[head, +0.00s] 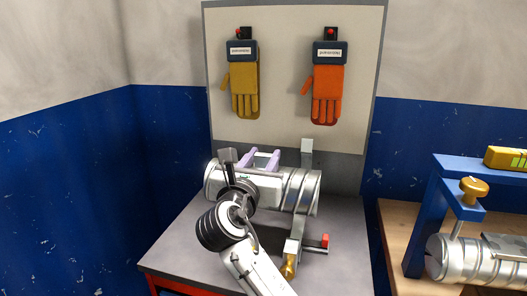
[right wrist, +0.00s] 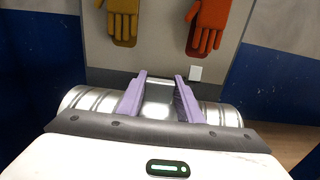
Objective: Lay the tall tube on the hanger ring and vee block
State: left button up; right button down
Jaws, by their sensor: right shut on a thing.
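The silver spiral tube (head: 272,192) lies roughly level, left to right, above the grey bench top in the head view. My right gripper (head: 261,160) has its lilac fingers across the tube's middle, shut on it. The right wrist view shows the tube (right wrist: 158,102) between the two fingers (right wrist: 160,92), with both ends sticking out. Near its right end a grey metal bracket (head: 294,240) stands below and in front of the tube. I cannot tell whether the tube rests on it. The vee block is not clearly visible. My left gripper is not in view.
A grey board with a yellow glove (head: 244,88) and an orange glove (head: 327,92) stands behind the bench (head: 185,250). At right, a wooden table (head: 395,235) bears a blue frame (head: 415,222) and another silver duct (head: 470,262). The bench's left front is clear.

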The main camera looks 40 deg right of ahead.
jog(key=shift+f, duration=1.05)
jog(key=shift+p, duration=0.3)
jog(key=shift+p, duration=0.35)
dwell(0.6)
jog(key=shift+f+b, duration=0.65)
jog(key=shift+f, duration=2.45)
jog(key=c, duration=1.2)
grip_release()
